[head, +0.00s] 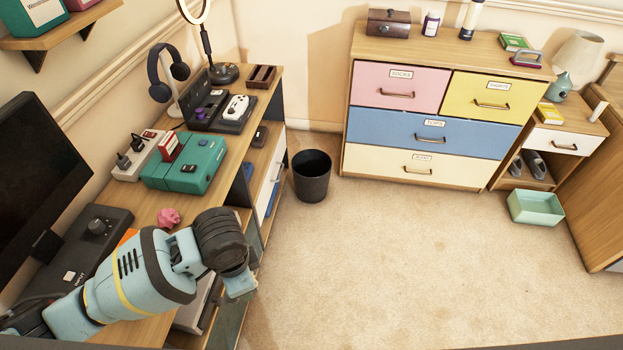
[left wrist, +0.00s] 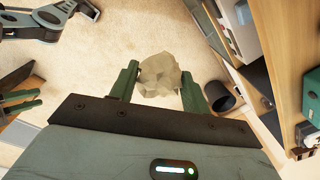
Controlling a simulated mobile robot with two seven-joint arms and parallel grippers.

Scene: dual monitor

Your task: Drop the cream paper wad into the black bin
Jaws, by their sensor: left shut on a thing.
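My left gripper (left wrist: 158,86) is shut on the cream paper wad (left wrist: 158,72), which sits between its two green fingertips in the left wrist view. In the head view my left gripper (head: 241,287) hangs just past the desk's front edge, pointing down; the wad is hidden there. The black bin (head: 312,178) stands upright on the carpet, beyond the gripper and to its right, between desk and dresser. The bin also shows in the left wrist view (left wrist: 219,97), right of the wad and apart from it. Parts of my other arm show at the left wrist view's left edge, its jaw state unclear.
The desk (head: 150,208) holds a pink crumpled wad (head: 168,217), a teal box (head: 186,163), headphones (head: 168,72) and a monitor (head: 42,175). A colourful dresser (head: 430,133) stands behind the bin. A mint tray (head: 535,207) lies at right. The carpet between is clear.

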